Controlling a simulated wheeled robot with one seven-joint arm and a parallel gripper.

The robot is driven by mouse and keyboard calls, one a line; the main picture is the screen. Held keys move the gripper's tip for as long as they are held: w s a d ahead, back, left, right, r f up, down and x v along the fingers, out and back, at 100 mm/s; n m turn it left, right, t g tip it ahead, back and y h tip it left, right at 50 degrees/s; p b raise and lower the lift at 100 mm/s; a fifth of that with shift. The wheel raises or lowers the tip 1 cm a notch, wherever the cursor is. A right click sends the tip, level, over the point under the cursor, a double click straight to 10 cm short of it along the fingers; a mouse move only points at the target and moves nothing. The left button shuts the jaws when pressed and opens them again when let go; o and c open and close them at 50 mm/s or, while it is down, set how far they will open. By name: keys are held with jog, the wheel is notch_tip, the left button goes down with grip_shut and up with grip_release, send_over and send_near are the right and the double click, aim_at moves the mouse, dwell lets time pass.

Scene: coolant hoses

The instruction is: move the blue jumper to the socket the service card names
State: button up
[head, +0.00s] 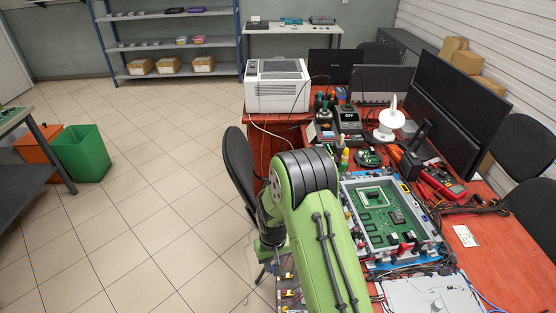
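A green circuit board (378,218) sits in a grey frame (424,246) on the red bench, right of my arm. Small red and dark parts stand at the frame's near edge. A small white card (465,236) with print too small to read lies on the bench to the right; I cannot tell whether it is the service card. A thin blue cable (484,298) shows at the lower right; I cannot tell whether it is the blue jumper. The socket cannot be made out. My green arm crosses the front of the bench and hides part of it; my gripper is not visible.
A red multimeter (441,183), a large monitor (455,110) and a white printer (277,86) stand on the bench. Cables crowd the area around the frame. A black chair (238,165) stands left of the bench. The tiled floor farther left is clear.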

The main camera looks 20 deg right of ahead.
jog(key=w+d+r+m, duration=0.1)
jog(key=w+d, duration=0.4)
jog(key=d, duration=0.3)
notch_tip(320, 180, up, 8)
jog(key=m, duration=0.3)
send_over(370, 226)
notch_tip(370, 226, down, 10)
jog(key=b, duration=0.2)
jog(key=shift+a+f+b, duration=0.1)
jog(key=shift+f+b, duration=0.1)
jog(key=shift+b, duration=0.15)
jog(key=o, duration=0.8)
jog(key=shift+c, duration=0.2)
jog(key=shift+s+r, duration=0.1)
